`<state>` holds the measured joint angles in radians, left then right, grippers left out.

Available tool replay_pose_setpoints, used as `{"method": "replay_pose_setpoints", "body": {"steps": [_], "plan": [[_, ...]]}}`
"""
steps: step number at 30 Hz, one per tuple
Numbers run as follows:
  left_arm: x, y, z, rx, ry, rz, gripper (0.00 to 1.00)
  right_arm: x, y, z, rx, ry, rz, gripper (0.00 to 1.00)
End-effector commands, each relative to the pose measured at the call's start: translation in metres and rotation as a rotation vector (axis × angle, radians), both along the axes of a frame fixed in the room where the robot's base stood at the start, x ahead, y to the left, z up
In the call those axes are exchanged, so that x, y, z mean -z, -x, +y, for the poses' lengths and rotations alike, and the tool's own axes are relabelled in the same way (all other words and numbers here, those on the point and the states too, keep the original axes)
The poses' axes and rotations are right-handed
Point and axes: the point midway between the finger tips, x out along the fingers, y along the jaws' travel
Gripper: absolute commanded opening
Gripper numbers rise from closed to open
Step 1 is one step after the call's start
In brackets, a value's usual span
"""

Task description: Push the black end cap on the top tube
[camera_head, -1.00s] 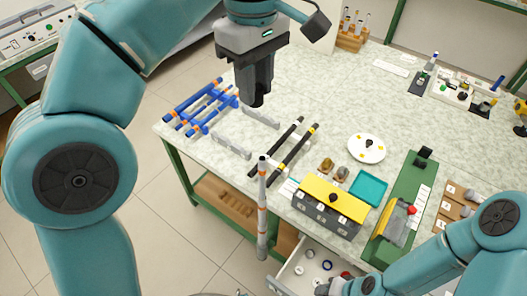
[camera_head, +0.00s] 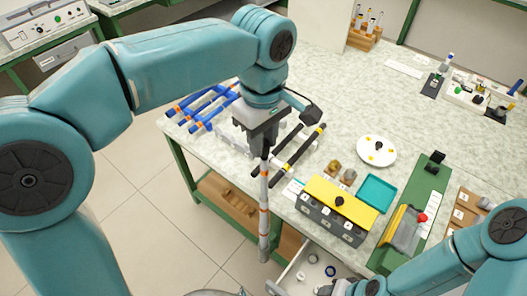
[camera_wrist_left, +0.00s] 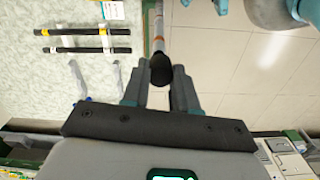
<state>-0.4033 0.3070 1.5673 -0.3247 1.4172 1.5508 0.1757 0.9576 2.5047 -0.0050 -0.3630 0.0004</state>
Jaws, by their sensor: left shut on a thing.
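My left gripper (camera_head: 265,150) is at the top end of an upright tube column and is shut on the black end cap (camera_wrist_left: 161,70). The grey column (camera_head: 264,225) has orange bands and stands in front of the table edge. In the left wrist view the cap sits between the two fingers, in line with the top tube (camera_wrist_left: 158,28) and apparently meeting its end. How far the cap is on cannot be told. My right gripper (camera_head: 325,288) is low by the open drawer; its jaws are too small to read.
Blue racks with tubes (camera_head: 190,116) lie at the table's left, partly behind my left arm. Two black rods (camera_head: 298,150) lie near the column. A yellow-topped box (camera_head: 340,195), a teal tray (camera_head: 377,192) and a white plate (camera_head: 376,148) stand to the right. The open drawer (camera_head: 292,276) is below.

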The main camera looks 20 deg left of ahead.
Motion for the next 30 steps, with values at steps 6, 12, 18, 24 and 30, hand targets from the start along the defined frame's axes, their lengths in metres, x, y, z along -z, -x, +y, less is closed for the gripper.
{"method": "replay_pose_setpoints", "body": {"steps": [6, 12, 18, 24, 30], "plan": [[0.03, -0.001, 0.0, 0.002, -0.003, 0.005, 0.0, 0.0, 0.0, 0.0, 0.0, 0.0, 0.0, 0.48], [0.045, -0.002, 0.0, 0.002, -0.003, 0.008, 0.0, 0.001, 0.0, 0.0, 0.0, 0.0, 0.0, 0.48], [0.043, -0.002, 0.0, 0.002, -0.002, 0.004, 0.53, 0.001, 0.0, 0.0, 0.0, 0.0, 0.0, 0.48], [0.042, -0.002, -0.001, 0.002, -0.001, 0.002, 0.53, 0.001, 0.0, 0.0, 0.0, 0.0, 0.0, 0.48], [0.032, -0.003, -0.001, 0.002, -0.001, 0.0, 0.53, 0.0, 0.0, 0.0, 0.0, 0.0, 0.0, 0.48]]}}
